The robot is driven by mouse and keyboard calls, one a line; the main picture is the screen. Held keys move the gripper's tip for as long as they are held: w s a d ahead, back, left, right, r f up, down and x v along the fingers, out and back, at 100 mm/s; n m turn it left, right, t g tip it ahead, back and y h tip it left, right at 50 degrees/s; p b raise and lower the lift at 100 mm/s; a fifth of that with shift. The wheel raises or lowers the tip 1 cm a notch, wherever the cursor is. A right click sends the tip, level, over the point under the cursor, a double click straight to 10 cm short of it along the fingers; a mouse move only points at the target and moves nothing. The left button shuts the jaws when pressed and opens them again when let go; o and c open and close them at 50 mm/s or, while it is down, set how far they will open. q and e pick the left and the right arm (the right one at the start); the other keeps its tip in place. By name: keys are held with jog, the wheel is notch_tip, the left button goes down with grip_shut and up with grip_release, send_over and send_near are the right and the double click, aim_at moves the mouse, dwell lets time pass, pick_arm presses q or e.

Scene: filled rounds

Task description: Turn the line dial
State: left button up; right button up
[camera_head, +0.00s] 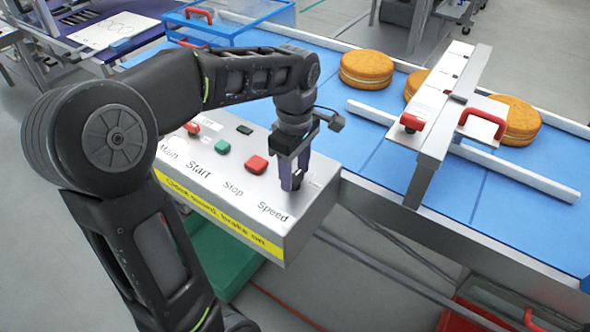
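The control box (318,205) is a grey sloped panel with the labels Main, Start, Stop and Speed and a yellow strip along its front. My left gripper (291,186) points down at the Speed end of the panel, right above the Speed label. Its fingers cover the spot where the dial would be, so the dial is hidden and I cannot tell whether they hold it. A red button (256,165) sits above Stop, a green button (222,147) above Start, and a red switch (192,128) above Main. My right gripper is not in view.
A blue conveyor belt (375,165) runs behind the box. Filled round cakes (366,69) lie on it near a metal gate (440,130) with red handles. White guide rails (520,178) cross the belt. A green bin (215,255) and a red crate (465,318) stand below.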

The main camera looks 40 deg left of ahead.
aim_at(295, 176)
pick_arm(q)
jog(key=o, duration=0.3)
notch_tip(295, 176, up, 8)
jog(key=shift+f, duration=0.1)
dwell(0.5)
jog(key=shift+f, duration=0.1)
dwell(0.4)
